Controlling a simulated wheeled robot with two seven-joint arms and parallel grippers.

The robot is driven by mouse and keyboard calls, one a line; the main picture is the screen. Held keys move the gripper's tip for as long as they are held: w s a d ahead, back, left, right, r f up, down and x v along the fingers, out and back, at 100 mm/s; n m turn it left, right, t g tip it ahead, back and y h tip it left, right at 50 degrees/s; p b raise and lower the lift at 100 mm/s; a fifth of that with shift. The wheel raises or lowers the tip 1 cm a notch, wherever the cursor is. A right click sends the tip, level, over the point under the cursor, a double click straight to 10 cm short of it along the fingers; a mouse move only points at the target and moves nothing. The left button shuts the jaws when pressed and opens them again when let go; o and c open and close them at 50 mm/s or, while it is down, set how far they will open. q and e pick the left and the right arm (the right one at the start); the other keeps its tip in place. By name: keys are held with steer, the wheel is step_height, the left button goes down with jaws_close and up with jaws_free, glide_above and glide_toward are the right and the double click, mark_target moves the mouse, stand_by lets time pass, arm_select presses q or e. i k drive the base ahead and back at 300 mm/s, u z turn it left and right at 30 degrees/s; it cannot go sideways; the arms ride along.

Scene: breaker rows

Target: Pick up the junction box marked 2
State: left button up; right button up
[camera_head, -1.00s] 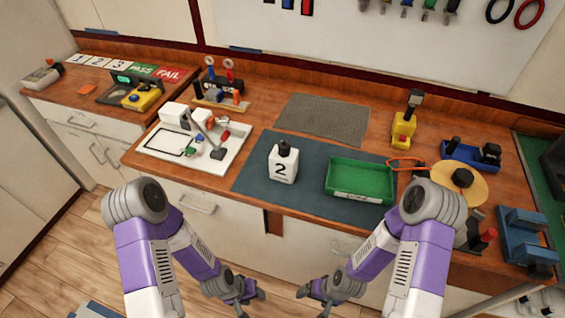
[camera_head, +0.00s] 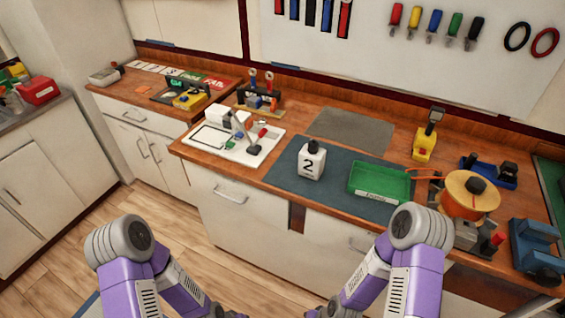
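The junction box marked 2 (camera_head: 311,160) is a small white block with a black "2" on its front and a dark knob on top. It stands upright on the dark blue-grey mat (camera_head: 288,178), left of a green tray. Both my arms hang in front of the bench, well short of the box. Only dark slivers of my left and right grippers show at the bottom edge. Their fingers are cut off there, so their opening is hidden. Nothing touches the box.
The green tray (camera_head: 379,196) stands right of the box. A white board with small parts (camera_head: 222,151) lies to the left, and a yellow-topped spool (camera_head: 470,188) stands at the right. A grey mat (camera_head: 353,130) behind the box is bare.

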mark_target(311, 165)
steer(key=u, duration=1.55)
steer(key=i, duration=1.15)
steer(key=z, duration=1.75)
